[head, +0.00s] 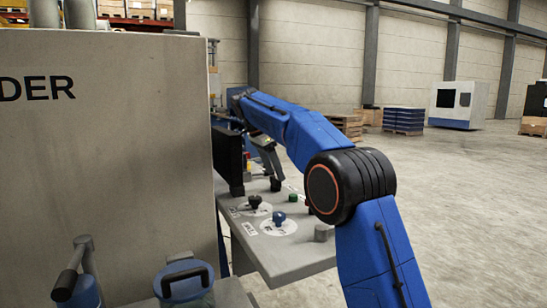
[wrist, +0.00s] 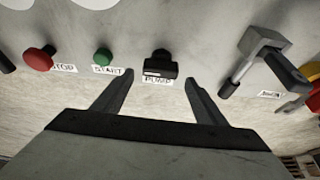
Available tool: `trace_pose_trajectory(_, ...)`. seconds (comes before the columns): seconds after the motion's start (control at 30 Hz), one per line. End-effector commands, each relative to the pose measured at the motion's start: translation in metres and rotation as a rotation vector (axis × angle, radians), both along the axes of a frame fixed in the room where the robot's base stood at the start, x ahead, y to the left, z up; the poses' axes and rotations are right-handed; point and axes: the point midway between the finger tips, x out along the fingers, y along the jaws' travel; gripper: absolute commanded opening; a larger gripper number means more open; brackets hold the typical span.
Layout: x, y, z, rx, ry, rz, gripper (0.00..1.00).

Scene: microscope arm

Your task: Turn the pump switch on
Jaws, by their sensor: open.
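The pump switch (wrist: 160,66) is a black knob on the grey panel in the wrist view, with a white PUMP label (wrist: 158,80) at its near side. My gripper (wrist: 158,82) is open. Its two dark fingers stand to the left and right of the switch, with a gap on each side. The jaws hold nothing. Whether the fingertips reach past the knob's face is hard to tell. In the head view my blue arm reaches over the panel, and I cannot make out the pump switch there.
A green START button (wrist: 102,56) and red STOP button (wrist: 40,58) sit left of the switch. A grey lever (wrist: 262,50) with a black grip stands to the right.

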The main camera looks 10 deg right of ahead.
Motion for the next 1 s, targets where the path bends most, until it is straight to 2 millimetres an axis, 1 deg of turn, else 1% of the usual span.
trace_pose_trajectory(0.1,0.001,0.000,0.021,0.001,-0.003,-0.001,0.66)
trace_pose_trajectory(0.2,0.001,0.000,0.037,0.001,-0.003,0.000,0.66)
trace_pose_trajectory(0.4,0.001,0.001,0.061,0.001,-0.002,0.001,0.66)
trace_pose_trajectory(0.53,0.001,0.001,0.070,0.001,-0.002,0.000,0.66)
trace_pose_trajectory(0.7,0.000,0.000,0.077,0.001,-0.001,0.001,0.66)
trace_pose_trajectory(1.0,0.000,0.000,0.078,0.000,-0.001,0.000,0.66)
